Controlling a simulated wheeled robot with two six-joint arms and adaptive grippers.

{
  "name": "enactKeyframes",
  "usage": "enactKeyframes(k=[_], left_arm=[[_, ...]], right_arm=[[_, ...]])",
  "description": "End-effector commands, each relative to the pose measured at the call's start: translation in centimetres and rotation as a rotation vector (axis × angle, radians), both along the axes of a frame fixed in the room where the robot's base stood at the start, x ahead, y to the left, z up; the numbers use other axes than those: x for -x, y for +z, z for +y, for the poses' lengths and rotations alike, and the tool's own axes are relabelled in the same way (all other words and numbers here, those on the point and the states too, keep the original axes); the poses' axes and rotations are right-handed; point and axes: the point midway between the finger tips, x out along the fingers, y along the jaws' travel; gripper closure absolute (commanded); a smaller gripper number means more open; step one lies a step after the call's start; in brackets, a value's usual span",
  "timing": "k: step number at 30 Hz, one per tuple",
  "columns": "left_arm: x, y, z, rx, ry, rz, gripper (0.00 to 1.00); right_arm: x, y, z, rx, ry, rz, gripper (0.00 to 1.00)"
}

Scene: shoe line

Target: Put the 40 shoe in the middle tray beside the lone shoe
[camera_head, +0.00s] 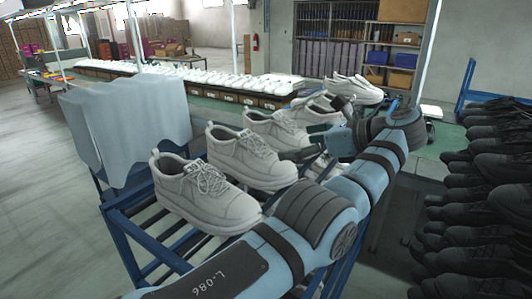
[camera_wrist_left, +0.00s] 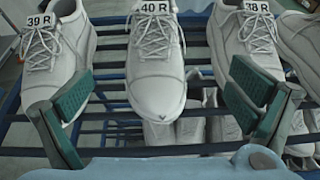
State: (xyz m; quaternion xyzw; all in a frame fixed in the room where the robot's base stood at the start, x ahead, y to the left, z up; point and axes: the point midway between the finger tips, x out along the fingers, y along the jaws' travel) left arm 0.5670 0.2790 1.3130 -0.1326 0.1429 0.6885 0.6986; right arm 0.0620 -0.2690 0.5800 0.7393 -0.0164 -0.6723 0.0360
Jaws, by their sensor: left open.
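The 40 shoe (camera_wrist_left: 155,75) is white with a "40 R" tag on its tongue. It stands in the middle of the left wrist view, toe toward me, on a blue rack (camera_wrist_left: 110,103). The 39 R shoe (camera_wrist_left: 50,60) is on its left and the 38 R shoe (camera_wrist_left: 245,45) on its right. My left gripper (camera_wrist_left: 160,92) is open, its green-padded fingers on either side of the 40 shoe's toe, with nothing gripped. In the head view my left gripper (camera_head: 320,140) is by the rack's shoes, partly hidden by its arm. I cannot identify the middle tray or the lone shoe.
More white shoes (camera_head: 205,192) line the blue rack (camera_head: 122,245) in the head view. Others show on a lower level in the wrist view (camera_wrist_left: 158,132). Black shoes (camera_head: 505,170) fill a rack at right. A long table with white shoes (camera_head: 200,78) stands behind.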

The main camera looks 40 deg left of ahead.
Motion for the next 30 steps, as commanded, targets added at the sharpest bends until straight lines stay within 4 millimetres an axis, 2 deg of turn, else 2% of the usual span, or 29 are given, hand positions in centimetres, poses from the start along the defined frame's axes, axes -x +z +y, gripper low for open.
enactKeyframes(k=[4,6,8,12,15,22,25,30], left_arm=[[-0.1,-0.8,0.9,0.001,-0.002,-0.003,0.00],[0.0,-1.7,2.3,0.002,-0.001,-0.005,0.00],[0.0,-2.2,3.8,0.002,-0.002,-0.004,0.00],[-0.2,-3.1,7.0,0.000,-0.004,0.000,0.00],[-0.3,-3.5,8.2,0.000,-0.005,0.002,0.00],[-0.1,-4.5,12.3,0.000,-0.002,0.002,0.00],[-0.2,-5.0,13.3,-0.001,-0.004,0.002,0.00],[-0.1,-5.2,13.4,0.000,-0.004,0.001,0.00]], right_arm=[[0.1,-1.4,0.0,0.000,0.000,0.002,1.00],[0.2,-2.8,0.0,0.000,0.000,0.003,1.00],[0.3,-3.1,0.0,0.000,0.000,0.004,1.00],[0.9,-2.9,0.0,0.000,0.000,0.016,1.00],[1.3,-2.8,0.0,0.001,-0.001,0.021,1.00],[0.6,-1.6,0.0,0.000,0.000,0.009,1.00],[0.2,-1.5,0.0,0.000,0.000,0.002,1.00],[0.2,-1.6,0.0,0.000,0.000,0.003,1.00]])
